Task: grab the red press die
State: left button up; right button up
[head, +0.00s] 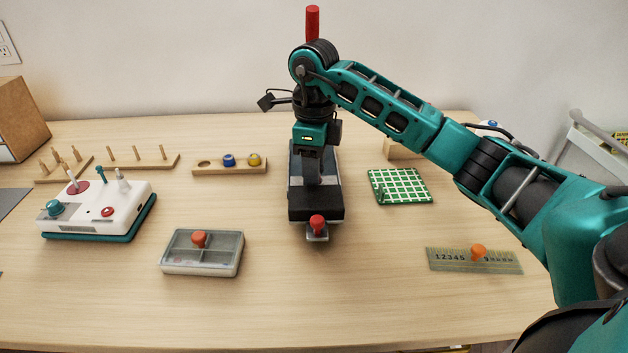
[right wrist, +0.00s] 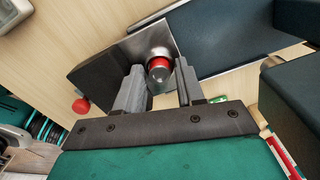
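The red press die (right wrist: 160,64), a short metal cylinder with a red band, shows in the right wrist view between the fingers of my right gripper (right wrist: 159,82). Behind the die is the bright metal part of the dark press (right wrist: 105,72). I cannot tell if the die still touches it. In the head view my right gripper (head: 313,165) points down over the press (head: 316,206), and the die is hidden behind it. My left gripper is not in view.
A wooden rack (head: 205,171) left of the press holds a blue die (head: 229,160) and a yellow die (head: 254,159), with one empty hole. A lidded box (head: 202,265), a white machine (head: 120,205), a green grid mat (head: 418,186) and a ruler (head: 450,265) surround the press. The front middle is clear.

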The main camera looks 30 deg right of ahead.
grip_shut()
jog(key=shift+r, duration=0.1)
dwell(0.3)
